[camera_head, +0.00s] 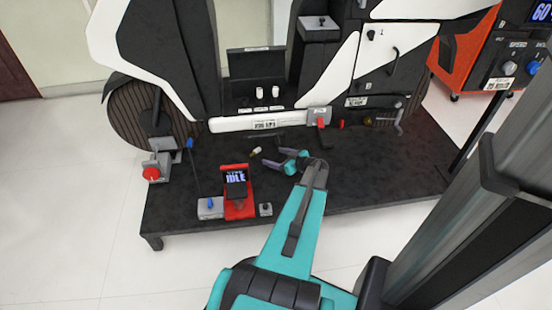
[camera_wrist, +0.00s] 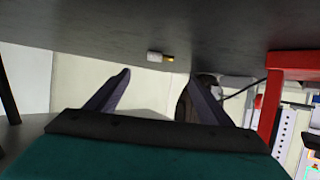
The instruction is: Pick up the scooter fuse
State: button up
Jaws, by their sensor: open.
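A small white fuse with a gold end (camera_wrist: 158,57) lies on the dark platform in the wrist view. It also shows in the head view as a small pale yellow and white piece (camera_head: 256,151), left of my gripper (camera_head: 272,159). My gripper is open and empty, low over the platform. In the wrist view its two fingers (camera_wrist: 160,90) are spread wide, and the fuse appears beyond the tips, roughly centred across the gap. No contact shows. Two white cylinders (camera_head: 267,92) stand at the open black box (camera_head: 256,65) on the scooter.
A red stand with an IDLE display (camera_head: 236,190) is left of my gripper and shows red at right in the wrist view (camera_wrist: 275,95). A grey block (camera_head: 210,208) is beside it. A red-handled clamp (camera_head: 322,117) is behind. The dark platform (camera_head: 370,180) is clear at right.

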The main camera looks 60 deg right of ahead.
aim_at(256, 152)
jog(key=b+x, duration=0.2)
jog(key=x, duration=1.1)
jog(key=shift+b, duration=0.4)
jog(key=c, duration=1.1)
jog(key=shift+c, duration=0.2)
jog(key=shift+s+a+f, duration=0.1)
jog(key=shift+s+a, duration=0.05)
jog(key=shift+s, duration=0.05)
